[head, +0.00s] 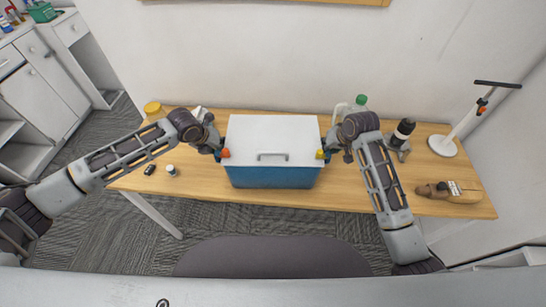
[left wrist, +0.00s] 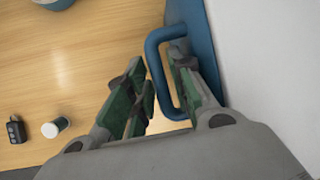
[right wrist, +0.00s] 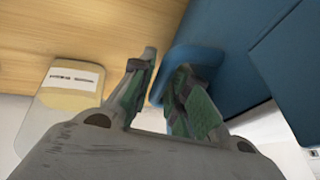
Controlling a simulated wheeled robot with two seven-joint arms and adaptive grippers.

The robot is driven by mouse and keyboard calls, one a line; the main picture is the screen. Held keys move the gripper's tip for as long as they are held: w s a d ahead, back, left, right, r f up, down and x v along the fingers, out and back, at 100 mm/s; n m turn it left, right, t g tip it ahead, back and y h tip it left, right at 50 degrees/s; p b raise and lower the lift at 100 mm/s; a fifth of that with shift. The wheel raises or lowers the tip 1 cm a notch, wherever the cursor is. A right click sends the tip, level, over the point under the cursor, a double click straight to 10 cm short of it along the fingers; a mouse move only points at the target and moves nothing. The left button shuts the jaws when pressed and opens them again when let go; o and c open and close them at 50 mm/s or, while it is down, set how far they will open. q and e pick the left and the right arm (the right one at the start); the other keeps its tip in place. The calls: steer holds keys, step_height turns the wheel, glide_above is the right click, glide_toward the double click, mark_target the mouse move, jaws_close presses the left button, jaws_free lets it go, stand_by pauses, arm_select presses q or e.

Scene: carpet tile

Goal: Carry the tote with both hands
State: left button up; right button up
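The tote (head: 272,178) is a blue box with a white lid (head: 255,135); it sits on the wooden table. My left gripper (head: 222,152) is at its left side. In the left wrist view, the fingers (left wrist: 158,80) are apart, with the bar of the blue side handle (left wrist: 156,70) between them and one finger reaching within the loop. My right gripper (head: 325,153) is at the tote's right side. In the right wrist view, its fingers (right wrist: 165,80) are apart, with part of the blue right handle (right wrist: 190,60) between and behind them; its exact fit is partly hidden.
The wooden table (head: 205,185) also carries a yellow-lidded jar (head: 153,109), a small can (head: 171,170), a dark bottle (head: 403,132), a green-capped jug (head: 361,100) and a shoe-shaped wooden object (head: 435,190). A grey chair back (head: 270,256) stands in front. A wall is close behind.

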arm_select(q)
steer(key=shift+c, duration=0.5)
arm_select(e)
steer(key=shift+c, duration=0.4)
arm_select(q)
jaws_close()
arm_select(e)
jaws_close()
